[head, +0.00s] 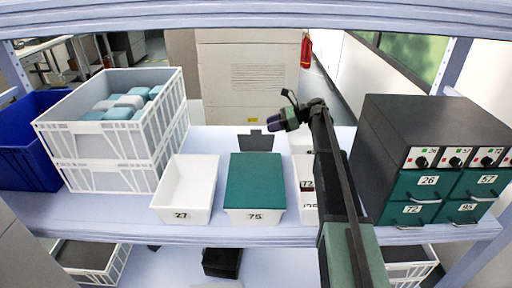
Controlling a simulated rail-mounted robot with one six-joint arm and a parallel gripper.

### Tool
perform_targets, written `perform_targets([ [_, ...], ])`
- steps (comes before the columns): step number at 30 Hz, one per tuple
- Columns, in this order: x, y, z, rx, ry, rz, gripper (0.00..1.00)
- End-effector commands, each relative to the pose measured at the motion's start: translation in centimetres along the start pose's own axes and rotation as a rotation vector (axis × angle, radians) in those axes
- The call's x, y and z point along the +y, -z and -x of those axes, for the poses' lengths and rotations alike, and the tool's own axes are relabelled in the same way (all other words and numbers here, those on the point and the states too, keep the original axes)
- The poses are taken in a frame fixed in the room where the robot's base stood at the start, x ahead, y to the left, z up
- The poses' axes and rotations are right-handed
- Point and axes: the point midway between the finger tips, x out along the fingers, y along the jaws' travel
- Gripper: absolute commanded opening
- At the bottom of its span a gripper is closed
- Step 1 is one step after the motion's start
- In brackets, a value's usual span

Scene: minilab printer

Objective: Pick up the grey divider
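A flat dark grey piece (253,142), which looks like the grey divider, is on the shelf behind the green-lidded box. My arm reaches up from the lower right. My gripper (274,122) is at the arm's far end, pointing left, just above and to the right of the grey piece in the picture. It appears apart from the piece. Its fingers are too small to make out.
A white bin (164,200) labelled 27 and a green-lidded box (254,183) labelled 75 stand in front. White boxes (306,207) are partly behind my arm. Stacked grey crates (103,146) stand left, a drawer cabinet (424,140) right. An upper shelf edge (250,14) crosses overhead.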

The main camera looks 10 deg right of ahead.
Motion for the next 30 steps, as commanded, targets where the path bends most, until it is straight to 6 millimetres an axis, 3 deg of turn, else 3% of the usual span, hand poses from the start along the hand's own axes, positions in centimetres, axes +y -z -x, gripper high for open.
perform_targets([
  [5, 0.0, 0.2, -1.0, 0.0, -0.001, 0.0, 0.38],
  [12, -0.1, 0.3, -5.1, 0.0, -0.001, 0.001, 0.38],
  [18, -0.1, 0.0, -5.2, 0.0, 0.001, 0.0, 0.38],
  [26, -0.1, 0.0, -5.2, 0.0, 0.0, 0.0, 0.0],
  [30, -0.1, 0.0, -5.2, 0.0, 0.0, 0.0, 0.0],
])
